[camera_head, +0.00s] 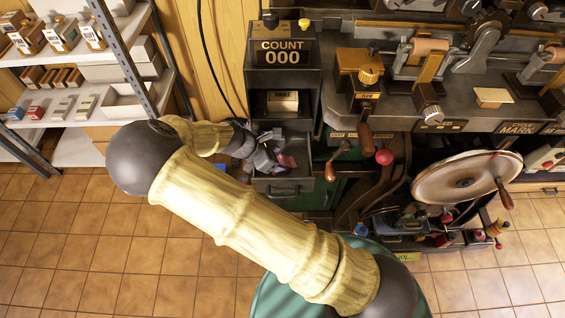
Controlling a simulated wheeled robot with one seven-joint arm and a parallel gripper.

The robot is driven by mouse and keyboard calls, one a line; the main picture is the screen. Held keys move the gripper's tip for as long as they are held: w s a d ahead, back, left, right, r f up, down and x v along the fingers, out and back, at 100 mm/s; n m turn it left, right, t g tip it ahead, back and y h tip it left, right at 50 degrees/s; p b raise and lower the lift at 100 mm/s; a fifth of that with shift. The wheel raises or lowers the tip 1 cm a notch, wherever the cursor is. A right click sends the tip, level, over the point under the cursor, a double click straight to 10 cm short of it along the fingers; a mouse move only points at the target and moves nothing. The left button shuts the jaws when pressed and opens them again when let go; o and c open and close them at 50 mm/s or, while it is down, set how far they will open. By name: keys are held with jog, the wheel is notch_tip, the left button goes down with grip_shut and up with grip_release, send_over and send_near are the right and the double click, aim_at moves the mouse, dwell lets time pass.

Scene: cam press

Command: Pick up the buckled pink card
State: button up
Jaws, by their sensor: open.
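A small dull-pink piece (287,160), which looks like the card, shows at the open drawer (284,188) under the counter. It is too small to tell how it is bent or what it rests on. My gripper (270,160) is open at the drawer, just left of the pink piece. I cannot tell whether the fingers touch it. The gripper and wrist hide the drawer's left part.
A niche above the drawer holds a small pale box (283,101), under the COUNT 000 display (283,52). To the right are a crank handle (332,170), a red knob (384,157) and a large wheel (465,181). Shelves (75,95) stand left. Tiled floor is open at lower left.

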aim_at(283, 160)
jog(key=shift+x, duration=1.2)
jog(key=shift+w, duration=0.15)
jog(key=c, duration=1.1)
jog(key=shift+o, duration=0.2)
jog(key=shift+a, duration=0.15)
jog(key=shift+d+r, duration=0.2)
jog(key=shift+r, duration=0.4)
notch_tip(283, 160, up, 9)
jog(key=shift+a+f+p, duration=0.1)
jog(key=shift+p, duration=0.2)
